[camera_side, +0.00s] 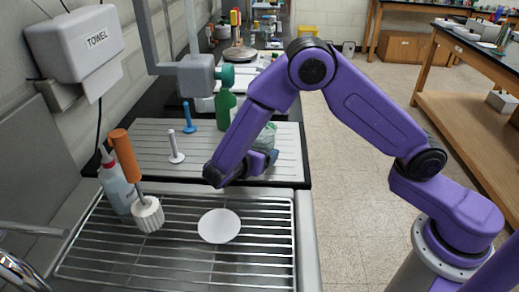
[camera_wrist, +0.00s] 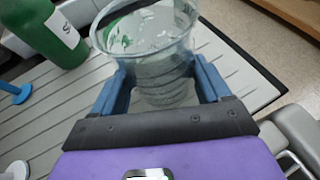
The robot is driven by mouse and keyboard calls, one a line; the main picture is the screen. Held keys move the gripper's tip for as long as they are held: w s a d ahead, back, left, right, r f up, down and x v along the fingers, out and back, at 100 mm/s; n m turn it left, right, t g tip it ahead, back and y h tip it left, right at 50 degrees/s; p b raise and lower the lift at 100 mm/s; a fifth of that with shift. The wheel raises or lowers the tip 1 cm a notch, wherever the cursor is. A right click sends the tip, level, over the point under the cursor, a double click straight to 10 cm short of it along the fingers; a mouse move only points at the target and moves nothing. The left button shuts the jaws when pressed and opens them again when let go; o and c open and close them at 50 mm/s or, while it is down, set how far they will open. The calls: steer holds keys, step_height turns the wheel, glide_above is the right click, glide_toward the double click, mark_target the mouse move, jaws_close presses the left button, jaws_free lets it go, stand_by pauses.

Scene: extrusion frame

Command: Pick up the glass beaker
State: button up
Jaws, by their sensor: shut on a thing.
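The clear glass beaker (camera_wrist: 150,40) stands between the two blue fingers of my gripper (camera_wrist: 160,82) in the wrist view. The fingers are shut on its sides, and its wide rim rises above them. In the side view the beaker (camera_side: 266,134) is mostly hidden behind my purple wrist, with only its upper part showing over the ribbed board. My gripper (camera_side: 268,158) is partly hidden there too. I cannot tell whether the beaker's base touches the board.
A green bottle (camera_wrist: 50,32) stands just left of the beaker. Blue (camera_side: 189,118) and white (camera_side: 175,148) stands are on the ribbed drain board (camera_side: 135,150). In front are a wire rack (camera_side: 185,265), a white disc (camera_side: 219,226), a wash bottle (camera_side: 117,187) and an orange-handled brush (camera_side: 125,158).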

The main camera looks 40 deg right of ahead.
steer(key=shift+r, duration=0.15)
steer(key=shift+r, duration=0.9)
steer(key=s+d+r, duration=0.3)
steer(key=s+r, duration=0.7)
steer(key=s, duration=0.3)
steer(key=shift+s+r, duration=0.25)
steer(key=shift+r, duration=0.15)
